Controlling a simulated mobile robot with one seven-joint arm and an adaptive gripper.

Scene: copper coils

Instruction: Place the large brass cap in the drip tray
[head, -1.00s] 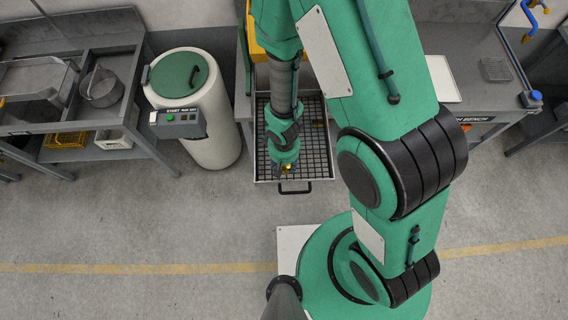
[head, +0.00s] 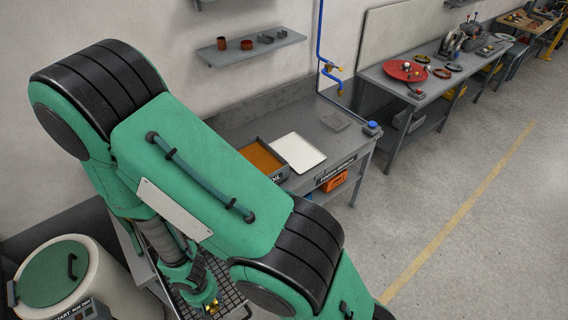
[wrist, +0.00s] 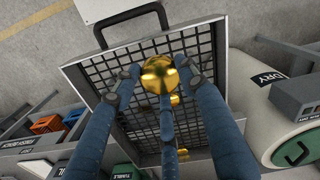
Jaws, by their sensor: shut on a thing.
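My gripper (wrist: 160,80) has its blue fingers shut on a shiny round brass cap (wrist: 158,68), seen in the wrist view. The cap is held over a dark wire-mesh basket (wrist: 92,78). How far above the mesh it is, I cannot tell. In the head view my gripper (head: 210,301) is low at the bottom, with a bit of brass (head: 212,308) at its tips. A shallow white tray (head: 298,152), which looks like the drip tray, lies on the bench beyond my arm. Its visible surface is empty.
Other small brass pieces (wrist: 183,153) lie in the basket. An orange-filled container (head: 262,157) stands left of the white tray. A wire rack (head: 336,121) and a blue-topped button (head: 372,128) are to its right. A wall shelf (head: 250,52) hangs above. A white drum (head: 98,268) stands at lower left.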

